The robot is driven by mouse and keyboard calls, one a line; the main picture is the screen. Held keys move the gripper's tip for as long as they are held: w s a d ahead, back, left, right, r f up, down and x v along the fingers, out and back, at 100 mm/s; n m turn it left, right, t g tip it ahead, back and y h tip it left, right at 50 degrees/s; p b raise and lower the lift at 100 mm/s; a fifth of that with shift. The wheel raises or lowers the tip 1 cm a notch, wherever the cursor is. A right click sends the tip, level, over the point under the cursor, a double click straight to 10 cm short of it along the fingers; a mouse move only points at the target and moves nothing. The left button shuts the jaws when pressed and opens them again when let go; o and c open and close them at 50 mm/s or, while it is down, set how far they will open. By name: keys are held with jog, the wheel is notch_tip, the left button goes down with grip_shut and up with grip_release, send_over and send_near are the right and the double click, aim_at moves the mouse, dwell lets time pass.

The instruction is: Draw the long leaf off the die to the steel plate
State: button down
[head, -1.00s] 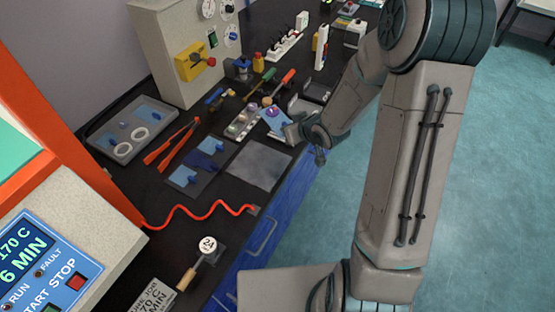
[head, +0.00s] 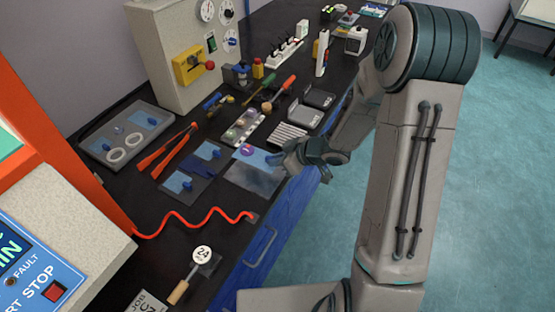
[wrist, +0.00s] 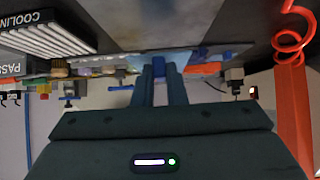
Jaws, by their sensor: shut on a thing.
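In the head view a blue leaf (head: 259,157) with a round purple piece (head: 247,149) on it lies at or just above the far edge of the grey steel plate (head: 256,179); I cannot tell whether they touch. My gripper (head: 277,160) is at the leaf's right end. In the wrist view my gripper (wrist: 158,68) is shut, with a blue tab (wrist: 158,64) between its fingertips. A dark two-part holder (head: 199,187), possibly the die, lies left of the plate with blue sheets and darker blue tabs on both parts.
A white slatted cooling rack (head: 289,136) and a tray of samples (head: 243,127) stand behind the plate. A red coiled cable (head: 195,223) crosses the bench in front. The bench's right edge is close to my gripper.

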jog(key=shift+d, duration=0.1)
jog(key=shift+f+b, duration=1.9)
jog(key=shift+f, duration=0.9)
jog(key=c, duration=1.4)
grip_release()
jog(key=shift+p+v, duration=0.75)
jog(key=shift+v, duration=0.15)
jog(key=shift+s+f+p+v, duration=0.1)
jog(key=shift+f+p+v, duration=0.05)
jog(key=shift+p+v, duration=1.05)
jog(key=shift+s+f+p+v, duration=0.15)
jog(key=shift+p+v, duration=0.7)
jog(key=shift+v, duration=0.65)
jog(key=shift+d, duration=0.2)
